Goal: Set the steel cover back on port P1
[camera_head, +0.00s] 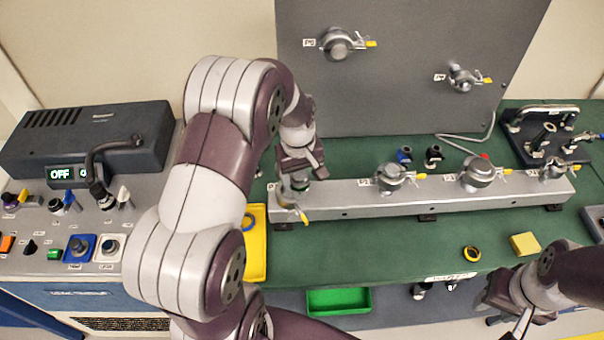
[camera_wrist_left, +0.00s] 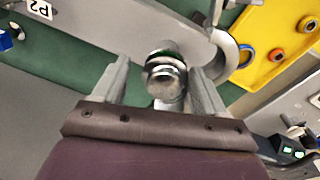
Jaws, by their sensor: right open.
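My left gripper (camera_head: 299,172) points down over the left end of the grey rail (camera_head: 340,196), where a port has its clamp hanging loose with a yellow lever (camera_head: 301,215). In the left wrist view a rounded steel piece (camera_wrist_left: 165,76) with a green ring behind it lies between the fingers (camera_wrist_left: 162,80). A gap shows beside the left finger, so the gripper looks open around it. I cannot tell whether this piece is the cover. A grey ring (camera_wrist_left: 226,55) is beside it. The P2 label (camera_wrist_left: 38,9) is further along. My right gripper (camera_head: 520,322) is low at the right, open.
Clamped ports P2 (camera_head: 391,174) and another (camera_head: 478,173) stand along the rail. A yellow tray (camera_head: 256,262) lies left, partly behind my arm. A control console (camera_head: 90,140) is at left.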

